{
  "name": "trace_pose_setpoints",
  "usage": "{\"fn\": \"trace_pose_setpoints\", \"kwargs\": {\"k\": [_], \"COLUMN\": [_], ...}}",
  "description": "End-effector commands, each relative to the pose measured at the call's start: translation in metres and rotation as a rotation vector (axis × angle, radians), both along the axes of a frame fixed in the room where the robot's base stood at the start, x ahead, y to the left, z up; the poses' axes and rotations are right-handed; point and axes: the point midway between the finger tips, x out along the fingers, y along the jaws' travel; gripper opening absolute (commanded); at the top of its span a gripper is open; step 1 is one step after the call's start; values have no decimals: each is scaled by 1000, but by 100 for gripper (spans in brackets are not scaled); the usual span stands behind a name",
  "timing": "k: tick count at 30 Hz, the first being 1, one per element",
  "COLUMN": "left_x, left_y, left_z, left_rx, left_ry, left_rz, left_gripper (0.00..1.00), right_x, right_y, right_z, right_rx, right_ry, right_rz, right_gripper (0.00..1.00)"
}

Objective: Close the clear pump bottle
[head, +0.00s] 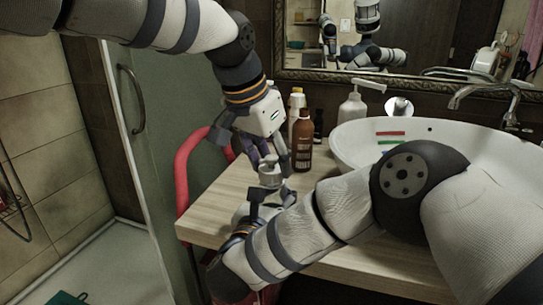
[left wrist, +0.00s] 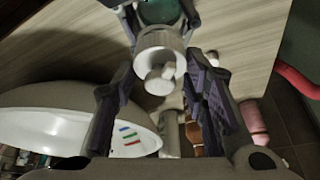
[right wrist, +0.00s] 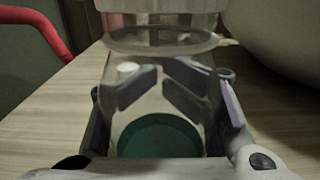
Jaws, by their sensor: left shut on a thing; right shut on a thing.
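The clear pump bottle (right wrist: 160,135) shows green inside and stands between the fingers of my right gripper (right wrist: 160,88), which is shut on it. Its pale pump top (left wrist: 160,60) lies between the fingers of my left gripper (left wrist: 160,45), which is shut on it from above. Green of the bottle shows just beyond the top in the left wrist view. In the head view my left gripper (head: 267,165) points down over the counter's left part, and the pump top (head: 270,176) shows below it. My right arm hides much of the bottle there. I cannot tell whether top and neck are fully joined.
A brown bottle (head: 303,140) and other bottles stand close behind the grippers. A white soap dispenser (head: 352,107) and a white basin (head: 345,150) are to the right. A red rail (head: 183,175) runs beside the wooden counter (head: 205,222).

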Motion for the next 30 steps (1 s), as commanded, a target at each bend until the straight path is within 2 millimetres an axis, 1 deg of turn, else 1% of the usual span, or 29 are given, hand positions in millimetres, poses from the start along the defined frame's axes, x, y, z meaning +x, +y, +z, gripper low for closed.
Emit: {"fn": "trace_pose_setpoints", "kwargs": {"k": [5, 8, 15, 18, 21, 28, 30], "left_x": [0, 0, 2, 1, 0, 0, 0], "left_y": [0, 0, -2, -1, -1, -1, -1], "left_z": [-3, -3, -4, -3, -3, -2, -2], "left_rx": [0, -1, -3, -2, -3, -2, -1], "left_ry": [0, 4, 2, 2, -1, -2, -3], "left_rz": [-1, -80, -638, -788, -849, -854, -853], "left_gripper": [32, 32, 32, 32, 32, 32, 51], "right_x": [0, 0, 0, 0, 0, 0, 0], "right_y": [0, 0, 0, 1, 1, 1, 1], "right_z": [0, 0, 0, 0, 0, 0, 0], "right_rx": [0, 0, -1, -1, -1, 0, 0], "right_ry": [1, 1, 1, 1, 1, 2, 2], "right_rz": [0, 0, 1, 1, 2, 2, 2], "right_gripper": [0, 0, 0, 0, 0, 0, 0]}}
